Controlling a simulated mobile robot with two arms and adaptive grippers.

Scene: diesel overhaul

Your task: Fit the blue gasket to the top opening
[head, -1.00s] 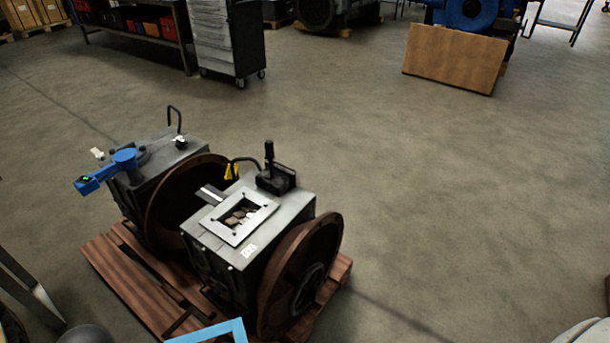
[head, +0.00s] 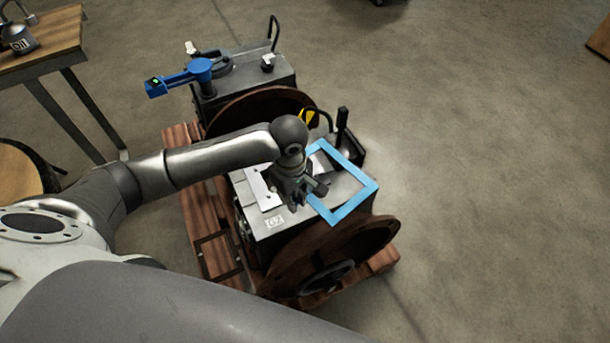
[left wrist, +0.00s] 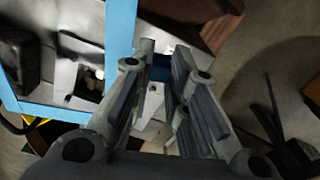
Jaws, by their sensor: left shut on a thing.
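The blue gasket (head: 357,202), a flat square frame, is held by my left gripper (head: 308,190) at its left side, over the top of the front engine block (head: 275,220). In the left wrist view the fingers (left wrist: 155,65) close on the gasket (left wrist: 120,30). The pale plate around the top opening (head: 262,187) shows beside my gripper. The gasket appears offset to its right, and I cannot tell the gap in height. My gripper and arm hide most of the opening in the head view. My right gripper is not in view.
A black lever (head: 342,125) and a hose with a yellow tag (head: 306,117) stand behind the gasket. A blue tool (head: 185,78) sits on the rear block. The wooden pallet (head: 200,240) lies below.

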